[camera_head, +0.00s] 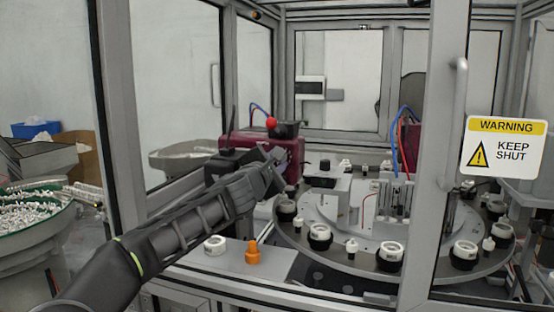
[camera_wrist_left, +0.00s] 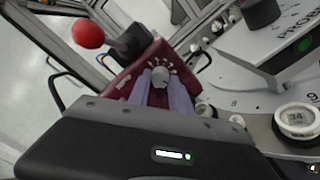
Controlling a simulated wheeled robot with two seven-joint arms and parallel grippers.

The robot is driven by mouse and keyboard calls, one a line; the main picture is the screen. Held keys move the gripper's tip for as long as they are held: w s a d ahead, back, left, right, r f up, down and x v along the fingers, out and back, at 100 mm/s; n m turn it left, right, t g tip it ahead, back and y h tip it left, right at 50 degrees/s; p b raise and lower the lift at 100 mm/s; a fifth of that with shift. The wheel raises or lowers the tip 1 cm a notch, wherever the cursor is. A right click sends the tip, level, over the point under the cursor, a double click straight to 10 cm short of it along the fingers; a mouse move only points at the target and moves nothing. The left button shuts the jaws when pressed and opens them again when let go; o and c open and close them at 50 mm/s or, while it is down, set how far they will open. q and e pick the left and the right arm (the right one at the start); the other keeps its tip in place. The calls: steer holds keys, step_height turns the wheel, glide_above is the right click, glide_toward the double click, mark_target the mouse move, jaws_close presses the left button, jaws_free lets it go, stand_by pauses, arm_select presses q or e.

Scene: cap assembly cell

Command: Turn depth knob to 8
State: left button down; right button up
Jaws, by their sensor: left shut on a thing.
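The depth knob (camera_wrist_left: 160,75) is a small grey round knob on the sloping face of a dark red unit (camera_wrist_left: 126,83), with pale marks around it. The marks are too small to read, so its setting cannot be told. My left gripper (camera_wrist_left: 161,80) is shut on the knob, with one pale purple finger on each side. In the head view my left gripper (camera_head: 272,168) reaches through the open doorway to the front of the dark red unit (camera_head: 293,150). There the gripper and arm hide the knob. My right gripper is in neither view.
A red ball-topped lever (camera_head: 271,123) stands above the unit. A round turntable (camera_head: 300,252) with several white-and-black caps lies to the right. An orange part (camera_head: 252,253) and a white ring (camera_head: 215,244) sit on the front ledge. A door with a warning sign (camera_head: 505,147) stands at right.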

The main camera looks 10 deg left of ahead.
arm_select(q)
steer(key=m+p, duration=0.4)
steer(key=m, duration=0.6)
steer(key=shift+m, duration=0.3)
stand_by(0.4)
steer(key=c, duration=1.2)
jaws_free()
steer(key=shift+o, duration=0.2)
